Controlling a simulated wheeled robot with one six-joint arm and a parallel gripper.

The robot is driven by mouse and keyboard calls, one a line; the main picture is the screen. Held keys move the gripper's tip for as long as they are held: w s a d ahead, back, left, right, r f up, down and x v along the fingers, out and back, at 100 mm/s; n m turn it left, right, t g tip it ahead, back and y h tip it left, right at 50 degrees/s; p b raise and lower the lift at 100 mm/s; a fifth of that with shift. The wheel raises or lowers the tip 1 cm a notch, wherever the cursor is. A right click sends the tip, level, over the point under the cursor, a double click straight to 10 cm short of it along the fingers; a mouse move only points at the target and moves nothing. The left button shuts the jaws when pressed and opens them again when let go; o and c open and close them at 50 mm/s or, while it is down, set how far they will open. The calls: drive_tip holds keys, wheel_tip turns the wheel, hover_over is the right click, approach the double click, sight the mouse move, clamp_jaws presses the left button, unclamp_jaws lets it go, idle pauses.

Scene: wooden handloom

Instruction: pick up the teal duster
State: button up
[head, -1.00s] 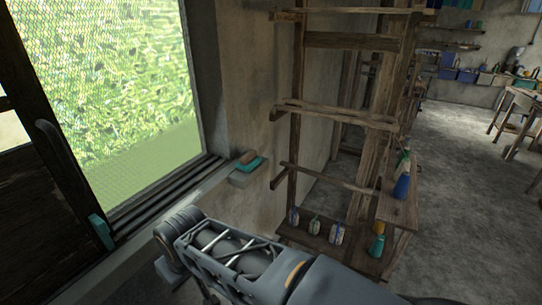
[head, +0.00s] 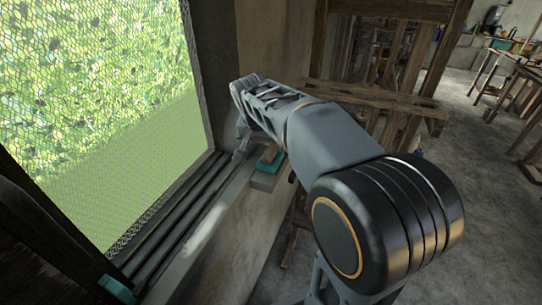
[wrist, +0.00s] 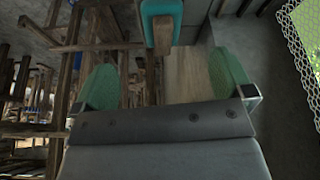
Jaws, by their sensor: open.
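The duster lies beyond the fingertips, roughly in line with the gap. I see no contact.
The window sill (head: 205,215) and mesh window (head: 110,110) are to the left. A teal block (head: 116,288) is at the lower left on the dark window frame. The wooden loom frame (head: 385,100) stands close on the right. Open floor (head: 470,180) lies further right.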

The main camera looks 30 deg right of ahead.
sight(270, 151)
drive_tip(key=shift+m+h, duration=0.3)
drive_tip(key=shift+m, duration=0.6)
drive_tip(key=w+d+f, duration=0.2)
drive_tip(key=w+f, duration=0.1)
drive_tip(key=w+d+f, duration=0.2)
drive_tip(key=shift+f+p, duration=0.2)
drive_tip(key=shift+p, duration=0.15)
drive_tip(key=shift+p+x, duration=0.75)
drive_tip(key=shift+x, duration=2.55)
drive_tip(key=shift+s, duration=0.2)
drive_tip(key=shift+c, duration=0.2)
drive_tip(key=c, duration=1)
drive_tip(key=shift+r, duration=0.1)
